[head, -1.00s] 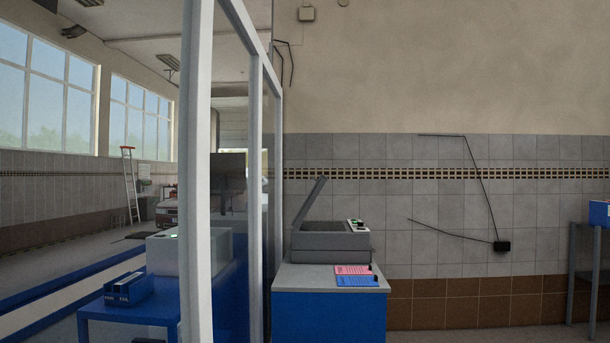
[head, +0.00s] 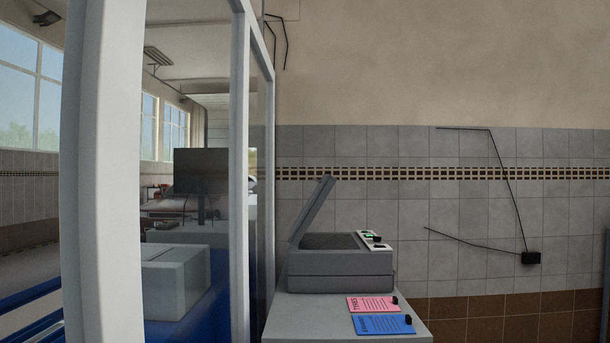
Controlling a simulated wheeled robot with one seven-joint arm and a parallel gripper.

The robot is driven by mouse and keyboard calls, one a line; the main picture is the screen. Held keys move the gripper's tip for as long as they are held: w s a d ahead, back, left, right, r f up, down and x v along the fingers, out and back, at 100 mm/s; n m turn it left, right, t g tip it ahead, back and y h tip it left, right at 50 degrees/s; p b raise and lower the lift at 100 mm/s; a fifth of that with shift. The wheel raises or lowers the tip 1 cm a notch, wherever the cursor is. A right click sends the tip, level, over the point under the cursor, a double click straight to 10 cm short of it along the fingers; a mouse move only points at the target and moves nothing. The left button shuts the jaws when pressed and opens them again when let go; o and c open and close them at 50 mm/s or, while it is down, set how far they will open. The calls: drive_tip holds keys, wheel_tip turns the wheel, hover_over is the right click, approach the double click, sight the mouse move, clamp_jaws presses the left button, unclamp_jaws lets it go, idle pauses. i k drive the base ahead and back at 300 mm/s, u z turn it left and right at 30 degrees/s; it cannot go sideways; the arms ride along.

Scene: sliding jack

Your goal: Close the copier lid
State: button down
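The grey copier (head: 342,268) stands on a light-topped cabinet, right of the glass partition. Its lid (head: 313,210) is open, tilted steeply up from the left side of the body. The dark scanning bed (head: 330,241) is exposed. A small control panel with green and dark parts (head: 374,240) is on the copier's right side. My gripper is not in the head view.
A pink card (head: 372,304) and a blue card (head: 383,325), each with a black clip, lie on the cabinet top (head: 300,318) in front of the copier. A white-framed partition (head: 92,170) stands close on the left. A tiled wall (head: 430,220) is behind.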

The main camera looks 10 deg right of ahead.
sight(324, 187)
drive_tip(key=z, duration=0.05)
drive_tip(key=i, duration=1.85)
drive_tip(key=z, duration=0.25)
